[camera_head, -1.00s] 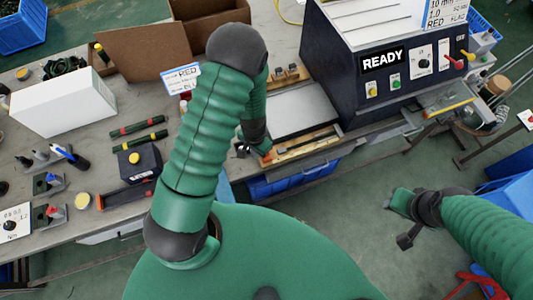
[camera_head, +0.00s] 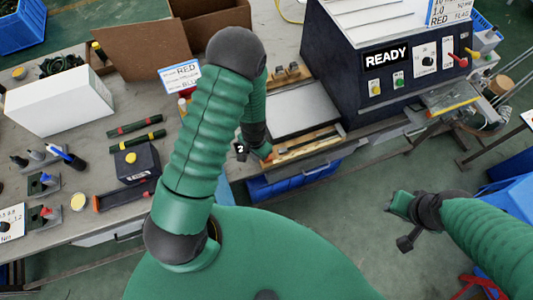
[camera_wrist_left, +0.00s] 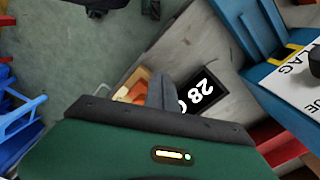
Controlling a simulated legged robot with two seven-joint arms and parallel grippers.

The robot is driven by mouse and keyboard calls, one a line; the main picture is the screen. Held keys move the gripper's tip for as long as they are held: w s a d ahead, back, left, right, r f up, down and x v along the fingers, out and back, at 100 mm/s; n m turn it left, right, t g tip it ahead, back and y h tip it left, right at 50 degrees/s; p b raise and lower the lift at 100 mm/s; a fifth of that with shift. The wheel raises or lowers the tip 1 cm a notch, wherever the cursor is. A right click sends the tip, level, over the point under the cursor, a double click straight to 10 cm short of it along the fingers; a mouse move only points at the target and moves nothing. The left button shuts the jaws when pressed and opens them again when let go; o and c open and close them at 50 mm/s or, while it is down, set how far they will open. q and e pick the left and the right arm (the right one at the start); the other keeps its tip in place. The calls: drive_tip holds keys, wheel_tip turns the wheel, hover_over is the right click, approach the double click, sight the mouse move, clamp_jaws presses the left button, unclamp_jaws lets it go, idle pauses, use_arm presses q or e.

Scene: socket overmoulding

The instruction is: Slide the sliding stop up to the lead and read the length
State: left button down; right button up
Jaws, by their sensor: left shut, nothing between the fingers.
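My left gripper (camera_head: 266,157) is at the left end of a pale wooden strip (camera_head: 305,147) along the bench's front edge. In the left wrist view its grey finger (camera_wrist_left: 163,90) looks shut and empty. Beside it are an orange-and-wood block (camera_wrist_left: 132,86), possibly the sliding stop, and a black display (camera_wrist_left: 204,92). The display reads "28" upside down, with another character partly behind the finger. I cannot tell whether finger and block touch. No lead can be made out at the block. My right gripper (camera_head: 401,205) hangs over the floor; its jaws are unclear.
A dark machine (camera_head: 385,70) marked "READY" stands behind the strip, with a grey plate (camera_head: 300,108) beside it. A white box (camera_head: 66,100), a cardboard box (camera_head: 150,45) and several tools lie left on the bench. A blue bin (camera_head: 295,180) is beneath the bench edge.

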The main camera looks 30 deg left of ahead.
use_arm(q)
drive_tip(key=shift+w+d, duration=0.1)
drive_tip(key=shift+w, duration=0.05)
drive_tip(key=shift+w+d+p, duration=0.35)
drive_tip(key=shift+w+d, duration=0.75)
drive_tip(key=shift+w, duration=0.25)
drive_tip(key=shift+w, duration=0.1)
idle(0.4)
drive_tip(key=shift+s+a, duration=0.4)
drive_tip(key=shift+s, duration=0.15)
wheel_tip(320, 180, up, 7)
drive_tip(key=p, duration=0.6)
drive_tip(key=shift+r, duration=0.1)
drive_tip(key=shift+s, duration=0.1)
